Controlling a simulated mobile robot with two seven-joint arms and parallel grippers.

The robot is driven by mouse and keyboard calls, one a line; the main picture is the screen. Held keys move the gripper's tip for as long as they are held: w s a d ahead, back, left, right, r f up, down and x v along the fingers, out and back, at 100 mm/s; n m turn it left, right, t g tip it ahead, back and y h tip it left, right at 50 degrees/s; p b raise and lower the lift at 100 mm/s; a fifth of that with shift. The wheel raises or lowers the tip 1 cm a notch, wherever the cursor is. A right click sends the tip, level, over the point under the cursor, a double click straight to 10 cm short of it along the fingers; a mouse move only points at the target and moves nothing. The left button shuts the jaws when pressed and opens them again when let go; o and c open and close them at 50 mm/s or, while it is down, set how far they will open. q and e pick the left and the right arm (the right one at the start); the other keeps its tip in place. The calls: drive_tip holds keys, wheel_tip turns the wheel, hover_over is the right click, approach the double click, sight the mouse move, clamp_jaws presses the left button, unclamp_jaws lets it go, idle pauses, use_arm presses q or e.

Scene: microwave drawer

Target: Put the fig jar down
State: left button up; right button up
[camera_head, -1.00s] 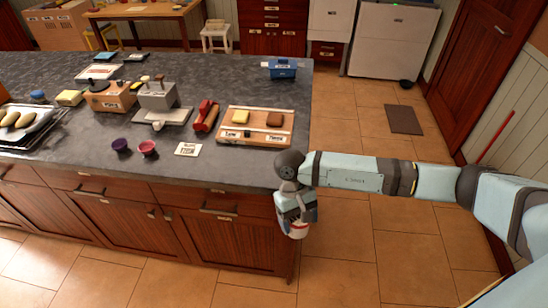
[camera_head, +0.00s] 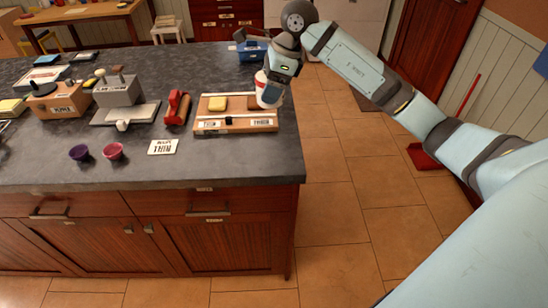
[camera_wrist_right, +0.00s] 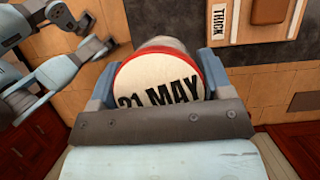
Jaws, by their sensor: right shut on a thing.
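The fig jar shows in the head view as a small white jar (camera_head: 266,94) with red on it. In the right wrist view its round pale lid (camera_wrist_right: 152,82) has a red rim and reads "21 MAY". My right gripper (camera_head: 277,78) is shut on the jar, with a blue finger on each side of it. It holds the jar by the right end of the wooden board (camera_head: 218,127), partly covering the brown slab there. Whether the jar touches anything beneath is hard to tell. My left gripper is not visible in the head view.
The board bears a yellow slab (camera_head: 218,103) and a label reading "THICK" (camera_wrist_right: 217,22). A blue container (camera_head: 248,47) stands behind my gripper. A red tool (camera_head: 177,107), a white card (camera_head: 162,147) and two small cups (camera_head: 113,151) lie left. The counter's front right corner is clear.

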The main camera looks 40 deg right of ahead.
drive_tip(key=shift+w+d+r+m+t+h, duration=0.2)
drive_tip(key=shift+d+r+m+t+h, duration=0.1)
drive_tip(key=shift+d+r+m, duration=0.65)
drive_tip(key=shift+a+f+m, duration=0.15)
drive_tip(key=shift+f+m, duration=0.1)
drive_tip(key=shift+m, duration=0.1)
wheel_tip(320, 180, down, 19)
drive_tip(key=shift+f+p, duration=0.1)
drive_tip(key=shift+p, duration=0.3)
drive_tip(key=shift+f, duration=0.15)
drive_tip(key=o, duration=1)
drive_tip(key=b+v, duration=0.1)
drive_tip(key=v, duration=1.1)
drive_tip(key=shift+a, duration=0.1)
